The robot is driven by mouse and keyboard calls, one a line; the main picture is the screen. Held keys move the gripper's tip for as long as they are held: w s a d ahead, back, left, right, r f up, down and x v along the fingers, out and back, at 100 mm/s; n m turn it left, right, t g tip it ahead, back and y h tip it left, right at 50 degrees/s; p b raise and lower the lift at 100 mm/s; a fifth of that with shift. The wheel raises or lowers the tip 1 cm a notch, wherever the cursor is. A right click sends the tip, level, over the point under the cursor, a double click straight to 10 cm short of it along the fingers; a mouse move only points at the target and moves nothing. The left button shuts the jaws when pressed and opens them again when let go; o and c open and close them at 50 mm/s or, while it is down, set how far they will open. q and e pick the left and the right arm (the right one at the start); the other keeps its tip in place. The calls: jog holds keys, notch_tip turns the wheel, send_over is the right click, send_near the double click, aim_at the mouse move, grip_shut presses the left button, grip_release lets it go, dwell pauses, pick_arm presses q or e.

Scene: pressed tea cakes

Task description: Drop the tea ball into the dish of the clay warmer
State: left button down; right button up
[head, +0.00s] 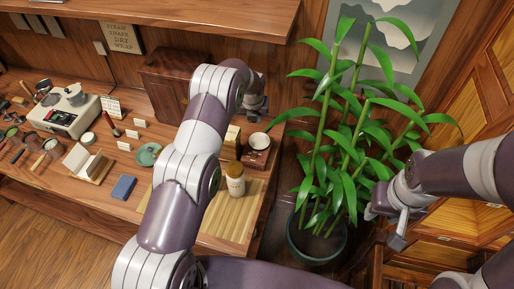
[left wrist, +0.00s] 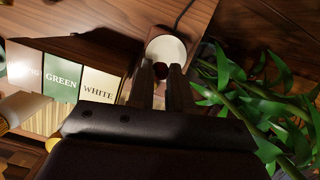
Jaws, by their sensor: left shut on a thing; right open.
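The clay warmer (head: 256,158) is a brown block at the table's right end, with a pale round dish (head: 260,141) on top. The dish also shows in the left wrist view (left wrist: 168,46), just beyond the fingertips. My left gripper (head: 257,108) appears in the head view above and behind the warmer. In the left wrist view it is shut on a small dark red tea ball (left wrist: 160,71), partly hidden by the fingers and seen against the dish's near edge. I cannot tell the height of the ball over the dish. My right gripper (head: 389,226) is open and empty, beside the plant.
A jar (head: 236,180) stands on a slatted mat (head: 228,218) near the warmer. Boxes marked GREEN (left wrist: 62,78) and WHITE (left wrist: 99,87) are close to the left gripper. A tall potted plant (head: 340,150) stands right of the table. A wooden cabinet (head: 168,85) is behind.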

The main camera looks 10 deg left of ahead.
pick_arm(q)
jog(key=b+x, duration=0.1)
jog(key=x, duration=0.1)
jog(key=b+x, duration=0.1)
jog(key=x, duration=0.2)
jog(key=shift+s+d+f, duration=0.1)
jog(key=shift+s+d, duration=0.1)
jog(key=shift+d, duration=0.05)
jog(key=shift+w+f, duration=0.15)
jog(key=shift+f, duration=0.15)
jog(key=shift+s+r, duration=0.25)
jog(key=c, duration=1)
grip_release()
jog(key=shift+s+r, duration=0.1)
jog(key=shift+s, duration=0.05)
jog(key=shift+o, duration=0.2)
jog(key=shift+w, duration=0.2)
jog(key=b+v, duration=0.4)
jog(key=v, duration=0.8)
jog(key=shift+r, duration=0.2)
pick_arm(e)
notch_tip(320, 180, down, 7)
jog(key=shift+w, duration=0.45)
pick_arm(q)
jog(key=shift+a, duration=0.1)
pick_arm(e)
jog(key=shift+f, duration=0.1)
